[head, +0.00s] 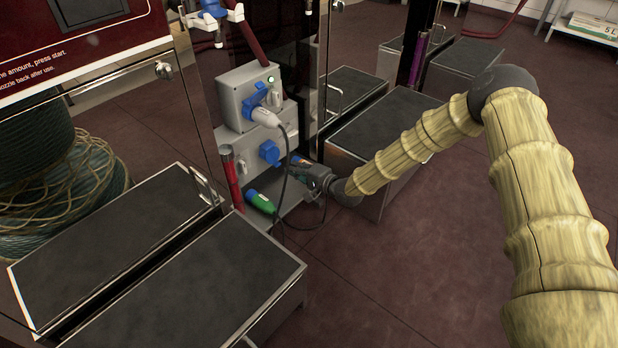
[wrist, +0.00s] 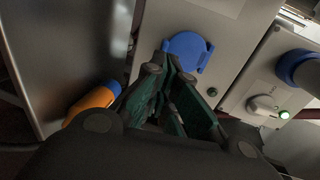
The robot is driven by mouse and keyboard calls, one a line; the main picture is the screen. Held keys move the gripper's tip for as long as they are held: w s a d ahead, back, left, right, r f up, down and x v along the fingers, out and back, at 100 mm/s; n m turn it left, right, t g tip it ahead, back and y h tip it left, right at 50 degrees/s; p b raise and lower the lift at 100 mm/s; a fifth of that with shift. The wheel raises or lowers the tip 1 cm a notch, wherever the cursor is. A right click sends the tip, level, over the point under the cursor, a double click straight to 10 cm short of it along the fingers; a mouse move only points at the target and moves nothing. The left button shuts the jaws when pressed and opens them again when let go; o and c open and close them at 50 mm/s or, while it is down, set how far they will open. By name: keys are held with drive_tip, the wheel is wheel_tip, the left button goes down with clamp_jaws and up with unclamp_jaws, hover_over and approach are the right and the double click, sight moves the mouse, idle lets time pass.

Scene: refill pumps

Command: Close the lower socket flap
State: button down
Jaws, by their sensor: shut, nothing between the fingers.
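The lower socket's round blue flap (head: 269,152) is on the front of the lower grey socket box. It also shows as a blue disc in the wrist view (wrist: 188,48), just beyond my fingertips. How far it stands from the socket face, I cannot tell. My gripper (head: 305,172) is low, to the right of the lower box. In the wrist view its dark green fingers (wrist: 170,66) are shut and empty, pointing at the flap's near edge. Whether they touch it is unclear. The fingers hide part of the box below the flap.
The upper socket box (head: 237,93) has a blue flap raised and a grey-white plug (head: 268,122) with a hanging dark cable. A green connector (head: 260,201) and an orange-and-blue one (wrist: 94,103) are close by. A red cylinder (head: 231,178) stands left. Open floor lies front right.

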sight(275, 156)
drive_tip(key=shift+b+x, duration=0.7)
drive_tip(key=shift+x, duration=0.9)
drive_tip(key=shift+f, duration=0.15)
drive_tip(key=shift+w+a+f+t+y+b, duration=0.4)
drive_tip(key=shift+w+a, duration=0.05)
drive_tip(key=shift+w, duration=0.05)
